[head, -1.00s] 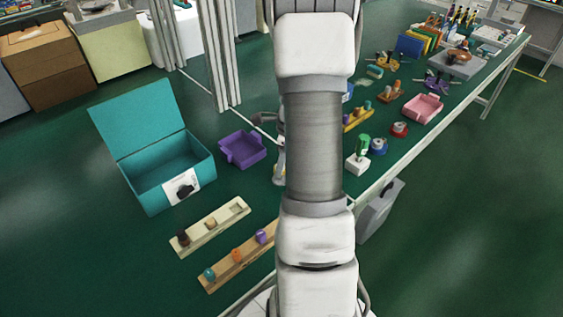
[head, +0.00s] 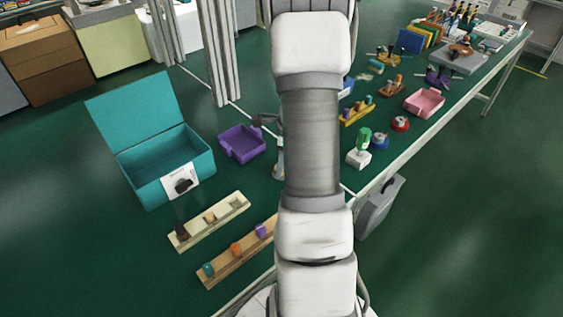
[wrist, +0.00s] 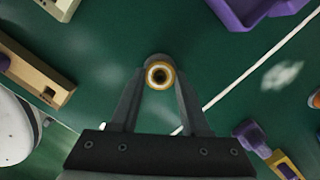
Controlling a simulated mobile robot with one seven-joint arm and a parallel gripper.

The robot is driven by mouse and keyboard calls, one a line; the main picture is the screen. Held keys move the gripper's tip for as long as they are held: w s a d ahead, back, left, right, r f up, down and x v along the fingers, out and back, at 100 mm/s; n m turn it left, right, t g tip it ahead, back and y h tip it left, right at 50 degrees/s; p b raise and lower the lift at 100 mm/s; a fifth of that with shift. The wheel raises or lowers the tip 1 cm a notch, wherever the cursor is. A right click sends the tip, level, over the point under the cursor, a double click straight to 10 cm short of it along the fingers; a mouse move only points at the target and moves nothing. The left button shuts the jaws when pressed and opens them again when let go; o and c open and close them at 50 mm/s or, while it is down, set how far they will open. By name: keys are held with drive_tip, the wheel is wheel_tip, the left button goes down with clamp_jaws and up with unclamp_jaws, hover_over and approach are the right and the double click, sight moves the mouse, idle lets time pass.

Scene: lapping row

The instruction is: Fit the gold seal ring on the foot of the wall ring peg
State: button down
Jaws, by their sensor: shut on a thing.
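The gold seal ring (wrist: 160,75) shows in the wrist view as a small gold ring with a pale inner band and a dark centre. My gripper (wrist: 160,82) is shut on it, with one dark finger on each side. A grey rounded edge shows just beyond the ring; I cannot tell what it belongs to. I cannot make out the wall ring peg for sure in either view.
A purple tray (head: 242,144), an open teal box (head: 165,165), a cream rack (head: 209,222) and a wooden rack (head: 236,250) with coloured pieces lie left of my arm. A yellow rack (head: 357,111), a green-topped piece (head: 363,140) and a pink tray (head: 424,102) stand right.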

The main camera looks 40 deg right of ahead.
drive_tip(key=shift+f, duration=0.25)
drive_tip(key=shift+c, duration=1.5)
unclamp_jaws()
wheel_tip(320, 180, up, 17)
drive_tip(key=s+d+p, duration=0.1)
drive_tip(key=s+p, duration=0.1)
drive_tip(key=p, duration=0.2)
drive_tip(key=shift+d, duration=0.3)
drive_tip(key=shift+r, duration=0.1)
